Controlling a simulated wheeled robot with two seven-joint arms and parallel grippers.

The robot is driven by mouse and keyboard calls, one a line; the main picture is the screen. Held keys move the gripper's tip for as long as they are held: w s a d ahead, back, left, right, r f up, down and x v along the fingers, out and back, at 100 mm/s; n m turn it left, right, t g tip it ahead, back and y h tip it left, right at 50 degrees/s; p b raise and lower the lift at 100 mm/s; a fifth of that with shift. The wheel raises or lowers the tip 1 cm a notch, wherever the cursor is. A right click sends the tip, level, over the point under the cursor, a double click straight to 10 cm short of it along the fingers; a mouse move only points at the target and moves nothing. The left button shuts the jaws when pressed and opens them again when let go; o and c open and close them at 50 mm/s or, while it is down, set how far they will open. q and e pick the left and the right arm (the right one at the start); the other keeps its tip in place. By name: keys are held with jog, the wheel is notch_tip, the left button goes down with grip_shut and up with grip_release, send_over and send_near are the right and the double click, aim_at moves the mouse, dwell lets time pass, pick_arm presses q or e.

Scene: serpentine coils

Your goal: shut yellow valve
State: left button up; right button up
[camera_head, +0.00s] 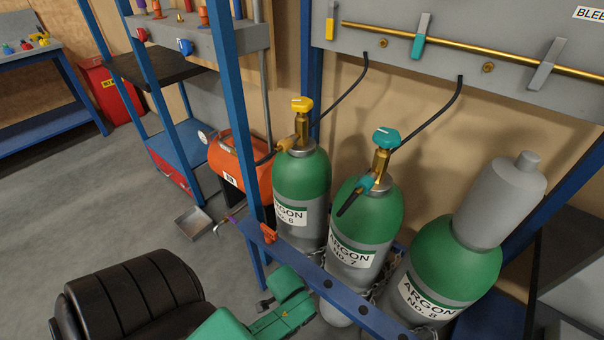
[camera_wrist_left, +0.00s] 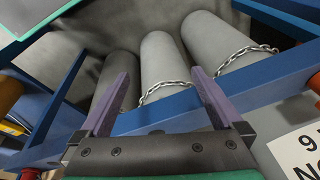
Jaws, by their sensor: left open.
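A yellow valve knob (camera_head: 302,104) tops the brass stem of the green and grey cylinder marked ARGON NO. 6 (camera_head: 301,181). A second yellow-handled lever (camera_head: 331,20) is on the grey wall panel, upright across the brass pipe's left end. My left gripper (camera_wrist_left: 160,74) is open and empty in the left wrist view, its two purple fingers apart in front of a blue rail and grey cylinder bodies. In the head view, my green and black arm parts show at the bottom, well below the yellow knob; the fingers cannot be made out. My right gripper is not in view.
The teal-knobbed cylinder ARGON NO. 7 (camera_head: 363,226) and the grey-capped ARGON NO. 8 (camera_head: 444,268) stand to the right. A blue rail (camera_head: 315,272) runs in front, with chains behind it. A blue post (camera_head: 240,110) and an orange tank (camera_head: 229,165) are left.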

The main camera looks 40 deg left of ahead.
pick_arm(q)
jog(key=w+a+r+m+t+y, duration=0.1)
jog(key=w+r+m, duration=0.15)
jog(key=r, duration=0.35)
jog(key=w+a+r+m+t+y, duration=0.1)
jog(key=w+a+r, duration=0.15)
jog(key=r, duration=0.35)
jog(key=m+t+y, duration=0.8)
jog(key=m+y, duration=0.3)
jog(key=m, duration=0.9)
send_near(300, 97)
jog(key=p+x, duration=0.1)
jog(key=x, duration=0.9)
jog(key=shift+w, duration=0.1)
jog(key=shift+w+a+f, duration=0.1)
jog(key=shift+w+a, duration=0.25)
jog(key=shift+w, duration=0.05)
jog(key=shift+h, duration=0.3)
jog(key=c, duration=1.3)
